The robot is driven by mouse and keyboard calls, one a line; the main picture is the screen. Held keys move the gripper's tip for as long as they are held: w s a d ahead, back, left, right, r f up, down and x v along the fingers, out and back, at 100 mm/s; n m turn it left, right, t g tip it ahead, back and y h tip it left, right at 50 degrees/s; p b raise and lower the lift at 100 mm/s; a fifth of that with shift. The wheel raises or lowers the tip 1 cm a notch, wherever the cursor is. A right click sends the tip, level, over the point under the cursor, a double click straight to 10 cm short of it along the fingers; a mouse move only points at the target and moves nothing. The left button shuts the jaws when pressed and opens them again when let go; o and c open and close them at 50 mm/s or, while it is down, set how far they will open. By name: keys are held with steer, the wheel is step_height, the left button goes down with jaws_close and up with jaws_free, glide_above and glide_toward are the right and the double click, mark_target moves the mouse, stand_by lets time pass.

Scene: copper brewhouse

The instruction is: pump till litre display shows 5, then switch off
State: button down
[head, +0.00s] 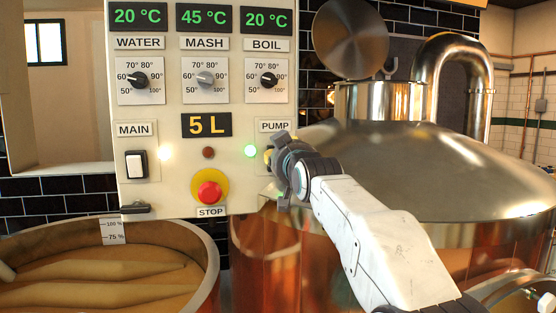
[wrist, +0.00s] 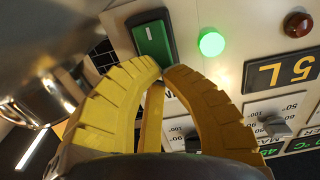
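The litre display (head: 206,125) on the control panel reads 5 L; it also shows upside down in the wrist view (wrist: 283,72). The PUMP label (head: 274,127) is above my gripper (head: 269,156), which hides the switch below it in the head view. In the wrist view the pump switch is a green rocker (wrist: 153,38) in a dark frame. The yellow fingers of my gripper (wrist: 161,74) meet at their tips, empty, at the rocker's near end; I cannot tell whether they touch it. The green lamp (head: 251,151) beside the switch is lit.
A red STOP button (head: 209,193) sits left of my gripper, below a dark red lamp (head: 208,153). The white MAIN switch (head: 136,164) and several knobs share the panel. A copper kettle (head: 440,180) stands close on the right, an open mash tun (head: 205,250) at lower left.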

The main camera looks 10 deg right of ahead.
steer(key=shift+w, duration=0.55)
stand_by(0.4)
steer(key=shift+s, duration=0.15)
steer(key=s+b, duration=0.4)
steer(key=s, duration=0.1)
steer(key=shift+s, duration=0.4)
steer(key=shift+s, duration=0.1)
stand_by(0.3)
